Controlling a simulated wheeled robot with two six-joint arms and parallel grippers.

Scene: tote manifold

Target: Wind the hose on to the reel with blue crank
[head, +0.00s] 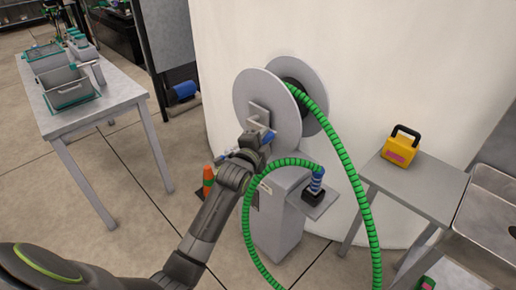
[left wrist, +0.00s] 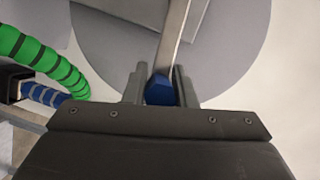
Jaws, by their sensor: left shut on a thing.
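The reel (head: 262,98) has two grey discs and stands on a grey cabinet (head: 280,220) by the pale curved wall. A green hose (head: 340,150) with dark rings hangs from between the discs, drops to the floor and loops back up. Its blue end (head: 317,180) sits in a dark holder on a small side shelf. My left gripper (head: 262,138) is at the front disc, shut on the blue crank handle (left wrist: 159,90), which shows between its fingers in the left wrist view. The metal crank arm (left wrist: 175,35) rises from the handle there. My right gripper is not in view.
A side table (head: 420,185) at right carries a yellow box with a black handle (head: 401,148). A metal sink (head: 492,205) is at far right. A table with grey bins (head: 62,84) stands at left. An orange and green object (head: 208,178) is beside the cabinet.

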